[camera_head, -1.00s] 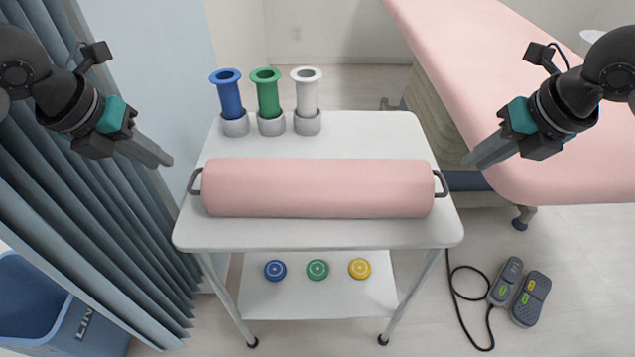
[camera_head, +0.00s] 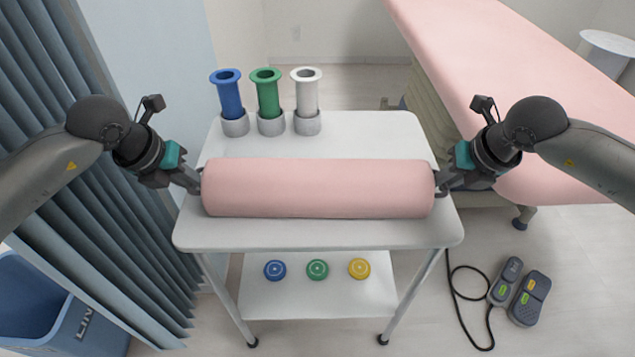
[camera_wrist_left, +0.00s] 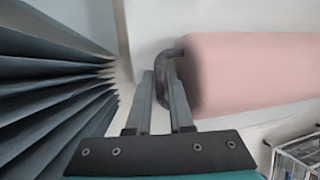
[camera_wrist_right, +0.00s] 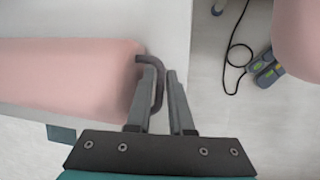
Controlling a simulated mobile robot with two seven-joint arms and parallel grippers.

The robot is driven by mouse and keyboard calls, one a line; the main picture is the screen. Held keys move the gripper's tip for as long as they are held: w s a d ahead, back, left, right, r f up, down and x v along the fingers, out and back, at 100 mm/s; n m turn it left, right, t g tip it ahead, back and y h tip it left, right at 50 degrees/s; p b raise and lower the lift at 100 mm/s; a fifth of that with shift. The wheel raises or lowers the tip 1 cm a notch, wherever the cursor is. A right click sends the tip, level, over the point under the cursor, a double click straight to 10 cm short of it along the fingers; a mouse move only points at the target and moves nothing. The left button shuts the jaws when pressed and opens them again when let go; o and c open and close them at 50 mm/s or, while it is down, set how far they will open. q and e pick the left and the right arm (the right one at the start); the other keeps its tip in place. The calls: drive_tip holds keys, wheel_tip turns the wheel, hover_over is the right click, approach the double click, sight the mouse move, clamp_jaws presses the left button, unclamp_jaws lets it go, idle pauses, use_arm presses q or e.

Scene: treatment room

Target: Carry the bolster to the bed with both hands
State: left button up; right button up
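The pink bolster (camera_head: 318,188) lies lengthwise across the white trolley top, with a dark grey handle at each end. My left gripper (camera_head: 197,187) is at its left handle. In the left wrist view, that handle (camera_wrist_left: 160,72) runs between the two fingers, which stand apart around it. My right gripper (camera_head: 440,187) is at the right handle. In the right wrist view, that handle (camera_wrist_right: 158,72) passes between the fingers, with a small gap visible beside it. The bed (camera_head: 490,80), with a pink top, stands at the right.
The trolley (camera_head: 320,236) carries blue (camera_head: 229,98), green (camera_head: 268,95) and white (camera_head: 306,92) cylinders in grey holders behind the bolster. Coloured discs lie on its lower shelf (camera_head: 318,298). A curtain (camera_head: 90,200) hangs close on the left. A cabled pedal (camera_head: 530,298) lies on the floor at right.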

use_arm(q)
clamp_jaws()
use_arm(e)
clamp_jaws()
use_arm(q)
drive_tip(key=shift+r, duration=0.1)
use_arm(e)
drive_tip(key=shift+r, duration=0.1)
idle(0.8)
